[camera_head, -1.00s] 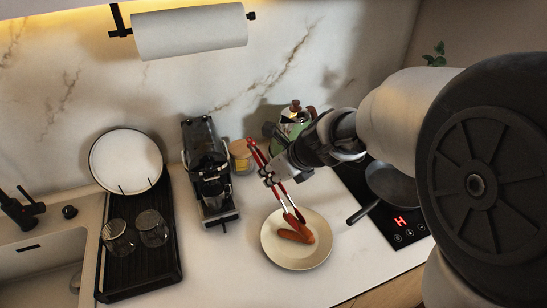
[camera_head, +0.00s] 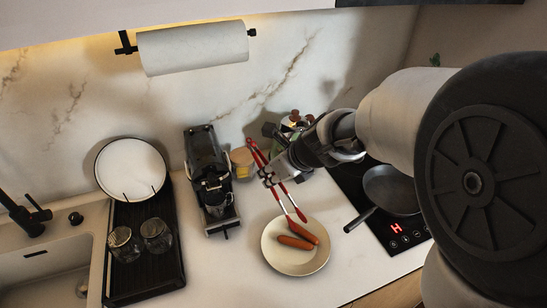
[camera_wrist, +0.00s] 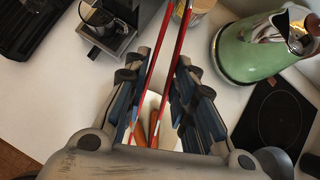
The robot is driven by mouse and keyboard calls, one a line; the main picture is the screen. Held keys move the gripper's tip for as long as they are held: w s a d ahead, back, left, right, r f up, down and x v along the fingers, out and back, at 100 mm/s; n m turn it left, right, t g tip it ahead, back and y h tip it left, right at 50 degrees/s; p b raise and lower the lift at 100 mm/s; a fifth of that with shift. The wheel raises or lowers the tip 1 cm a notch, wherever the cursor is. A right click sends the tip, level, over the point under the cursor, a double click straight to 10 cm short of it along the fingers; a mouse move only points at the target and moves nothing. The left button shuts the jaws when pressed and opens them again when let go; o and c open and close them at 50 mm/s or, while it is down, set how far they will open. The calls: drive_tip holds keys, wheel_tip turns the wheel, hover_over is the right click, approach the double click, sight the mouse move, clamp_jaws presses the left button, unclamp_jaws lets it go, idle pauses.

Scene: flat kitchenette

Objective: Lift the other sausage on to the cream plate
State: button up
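Two orange-brown sausages lie on the cream plate (camera_head: 271,251): a farther sausage (camera_head: 305,233) and a nearer sausage (camera_head: 294,242), close side by side. My gripper (camera_head: 268,177) is shut on the red tongs (camera_head: 280,188); in the wrist view the fingers (camera_wrist: 158,78) press on both tong arms. The tong tips reach down over the plate at the upper end of the farther sausage. I cannot tell whether they still touch it. The frying pan (camera_head: 392,190) on the hob looks empty, though my arm hides part of it.
A black coffee machine (camera_head: 208,180) and a small jar (camera_head: 243,163) stand left of the tongs. A green kettle (camera_wrist: 248,50) is behind my gripper. A black rack (camera_head: 147,274) with glasses and a white plate (camera_head: 130,168) is at left. Counter left of the cream plate is clear.

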wheel_tip(320, 180, up, 6)
drive_tip(key=p, duration=0.6)
drive_tip(key=shift+r, duration=0.25)
drive_tip(key=s+d+f+m+t+h+b, duration=0.1)
drive_tip(key=s+d+f+m+h+b, duration=0.1)
drive_tip(key=d, duration=0.6)
drive_tip(key=s+d+f+m+t+h+b, duration=0.1)
drive_tip(key=s+d+f+m+h+b, duration=0.2)
drive_tip(key=d+f+m, duration=0.3)
drive_tip(key=shift+s+d+f+b, duration=0.5)
drive_tip(key=shift+d+f+b, duration=0.4)
drive_tip(key=shift+d, duration=0.1)
